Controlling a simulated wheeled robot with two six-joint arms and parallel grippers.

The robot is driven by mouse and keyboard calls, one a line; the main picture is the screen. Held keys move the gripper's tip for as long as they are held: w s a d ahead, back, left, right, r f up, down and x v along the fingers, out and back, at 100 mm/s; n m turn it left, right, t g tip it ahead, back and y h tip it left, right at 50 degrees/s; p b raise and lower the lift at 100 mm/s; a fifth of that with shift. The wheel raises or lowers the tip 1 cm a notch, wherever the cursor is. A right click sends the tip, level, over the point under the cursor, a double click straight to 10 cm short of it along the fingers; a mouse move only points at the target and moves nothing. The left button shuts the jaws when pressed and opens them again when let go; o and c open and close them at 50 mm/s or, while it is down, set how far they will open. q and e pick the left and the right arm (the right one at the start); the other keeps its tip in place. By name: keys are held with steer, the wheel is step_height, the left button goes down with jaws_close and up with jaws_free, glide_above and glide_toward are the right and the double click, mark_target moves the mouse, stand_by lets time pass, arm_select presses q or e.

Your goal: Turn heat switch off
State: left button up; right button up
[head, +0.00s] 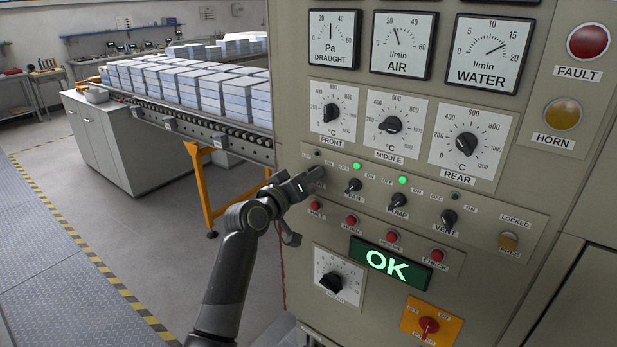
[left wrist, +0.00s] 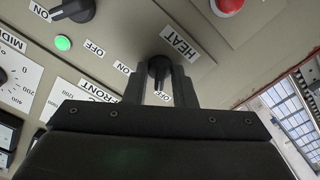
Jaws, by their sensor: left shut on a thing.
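The heat switch is a black knob (left wrist: 158,70) beside the HEAT label (left wrist: 180,42) in the left wrist view. My left gripper (left wrist: 157,85) is shut on it, one finger on each side. ON and OFF labels show near the knob; its exact angle is hard to tell. In the head view my left gripper (head: 315,177) is at the left end of the switch row and hides the heat switch. The small lamp (head: 317,154) above it is dark. My right gripper is not in view.
The fan (head: 353,186), pump (head: 398,201) and vent (head: 449,218) switches continue the row rightward. Fan and pump lamps are green; the vent lamp is dark. Red buttons (head: 351,221) and a green OK display (head: 390,264) sit below. A conveyor (head: 215,140) with stacked blocks stands left.

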arm_select(q)
steer(key=o, duration=0.7)
steer(key=shift+c, duration=0.2)
steer(key=b+v, duration=0.4)
steer(key=v, duration=1.3)
steer(key=shift+s+a, duration=0.15)
